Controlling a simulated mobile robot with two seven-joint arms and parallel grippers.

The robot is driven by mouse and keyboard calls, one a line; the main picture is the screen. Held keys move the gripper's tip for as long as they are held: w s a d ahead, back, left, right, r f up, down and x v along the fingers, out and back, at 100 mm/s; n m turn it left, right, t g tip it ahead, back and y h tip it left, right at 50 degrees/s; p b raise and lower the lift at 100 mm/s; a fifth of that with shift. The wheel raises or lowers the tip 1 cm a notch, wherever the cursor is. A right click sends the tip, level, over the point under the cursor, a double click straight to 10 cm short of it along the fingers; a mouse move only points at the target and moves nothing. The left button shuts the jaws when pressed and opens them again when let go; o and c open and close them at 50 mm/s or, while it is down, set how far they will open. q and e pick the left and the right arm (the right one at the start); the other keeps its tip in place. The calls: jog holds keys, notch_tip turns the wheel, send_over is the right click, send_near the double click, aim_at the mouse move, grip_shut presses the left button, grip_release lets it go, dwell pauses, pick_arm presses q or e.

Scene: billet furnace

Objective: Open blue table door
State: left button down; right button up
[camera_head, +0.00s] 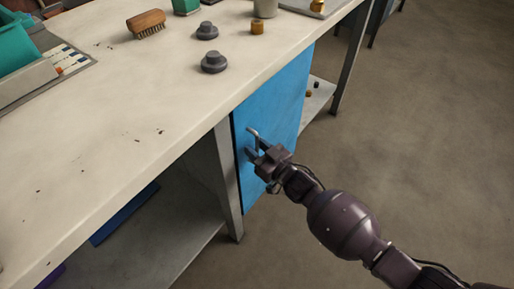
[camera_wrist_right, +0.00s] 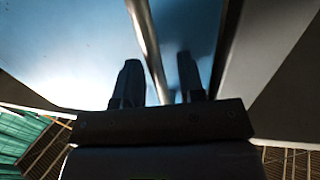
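The blue table door (camera_head: 281,92) is shut, under the worktop at the table's right part. Its surface also fills much of the right wrist view (camera_wrist_right: 75,45). A thin metal handle (camera_wrist_right: 143,32) runs between the two fingers of my right gripper (camera_wrist_right: 158,75). In the head view my right gripper (camera_head: 254,146) is at the door's left part, by the handle. The fingers are apart, with a gap on each side of the handle, so the gripper is open around it. Whether a finger touches the door is unclear. My left gripper is not in view.
The worktop (camera_head: 110,130) holds a brush (camera_head: 146,24), two dark knobs (camera_head: 213,62), a small brass piece (camera_head: 257,27) and a teal bin (camera_head: 18,45). A table leg (camera_head: 226,180) stands left of the door. The floor (camera_head: 410,120) to the right is clear.

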jog(key=shift+c, duration=0.3)
grip_shut()
